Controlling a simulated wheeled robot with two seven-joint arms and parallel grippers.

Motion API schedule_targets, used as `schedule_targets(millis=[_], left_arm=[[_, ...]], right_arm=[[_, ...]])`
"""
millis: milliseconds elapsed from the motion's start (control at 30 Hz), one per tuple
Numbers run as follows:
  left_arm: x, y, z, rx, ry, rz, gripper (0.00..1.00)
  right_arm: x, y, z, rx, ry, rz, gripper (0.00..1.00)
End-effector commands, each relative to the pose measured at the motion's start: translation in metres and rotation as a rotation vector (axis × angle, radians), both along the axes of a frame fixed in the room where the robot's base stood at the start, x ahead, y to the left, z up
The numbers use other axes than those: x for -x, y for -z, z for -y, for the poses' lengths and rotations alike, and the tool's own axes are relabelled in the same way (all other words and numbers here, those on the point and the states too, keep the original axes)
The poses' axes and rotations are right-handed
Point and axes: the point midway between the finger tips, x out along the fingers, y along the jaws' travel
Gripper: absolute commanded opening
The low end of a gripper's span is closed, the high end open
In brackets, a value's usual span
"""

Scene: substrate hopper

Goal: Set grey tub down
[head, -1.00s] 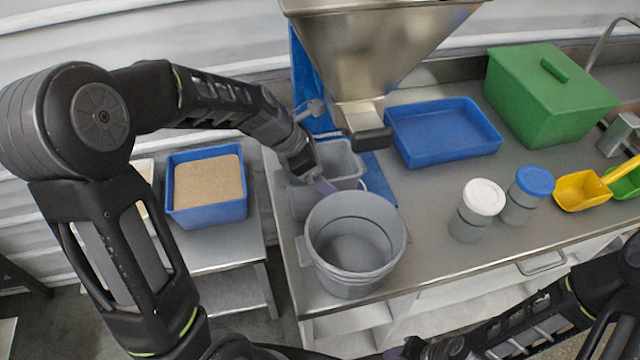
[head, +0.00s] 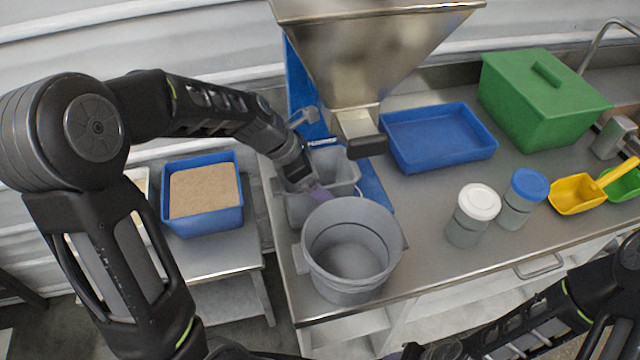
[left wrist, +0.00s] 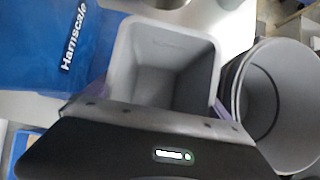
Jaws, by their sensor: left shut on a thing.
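The grey tub (head: 347,165) is an open, box-shaped container between the hopper and the round bucket, near the bench's left end. My left gripper (head: 318,193) is shut on its near-left side. In the left wrist view the tub (left wrist: 124,65) looks empty and roughly upright, with the jaws (left wrist: 150,110) across its near rim. I cannot tell whether its base touches the bench. Only a small part of my right gripper (head: 403,352) shows at the bottom edge of the head view; its jaws cannot be made out.
The steel hopper (head: 375,50) and its spout overhang just right of the tub. A round grey bucket (head: 315,255) stands close in front. A blue tray (head: 438,150), two lidded jars (head: 465,225) and a green box (head: 540,110) lie right. A sand-filled blue bin (head: 205,222) stands left.

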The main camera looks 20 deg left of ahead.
Motion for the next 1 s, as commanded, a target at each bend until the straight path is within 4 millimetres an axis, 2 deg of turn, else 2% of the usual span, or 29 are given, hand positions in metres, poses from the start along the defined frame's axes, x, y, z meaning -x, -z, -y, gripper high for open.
schedule_targets(millis=[267,467,800,1000], left_arm=[[-0.001,-0.018,0.0,-0.001,0.0,0.006,0.34],[0.019,-0.013,-0.028,0.0,-0.007,0.004,0.34],[0.071,-0.013,-0.096,-0.001,-0.006,0.003,0.34],[0.095,-0.014,-0.127,0.0,-0.005,0.002,0.34]], right_arm=[[0.0,0.0,0.0,0.0,0.0,0.0,0.47],[-0.001,0.008,0.0,-0.002,0.0,0.003,0.47],[-0.003,0.022,-0.001,-0.006,-0.002,0.008,0.47],[-0.003,0.027,-0.002,-0.007,-0.003,0.011,0.47]])
